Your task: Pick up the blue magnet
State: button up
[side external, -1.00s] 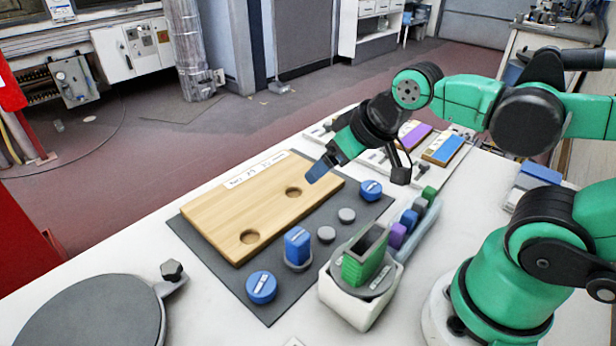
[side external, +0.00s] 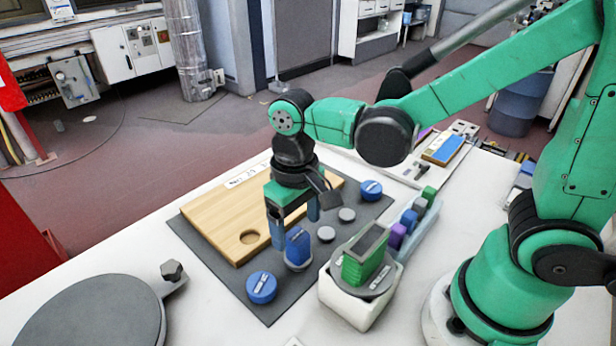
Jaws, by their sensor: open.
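The blue magnet appears to be the upright blue block (side external: 298,247) on a small grey round base, on the dark mat near the board's front edge. Two round blue pieces with white markings also lie on the mat, one at the front (side external: 262,288) and one at the back right (side external: 371,190), so I cannot be sure which is meant. My gripper (side external: 295,230) is open and points down at the upright blue block. Its blue fingers show to the left of and behind the block's top. I cannot tell whether they touch it.
A white holder (side external: 345,306) with a green block (side external: 362,268) stands close on the right. Small grey discs (side external: 326,234) lie between. A tray (side external: 417,237) of coloured blocks stands farther right.

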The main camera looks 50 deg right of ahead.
aim_at(297, 236)
jog(key=shift+f, duration=2.45)
grip_shut()
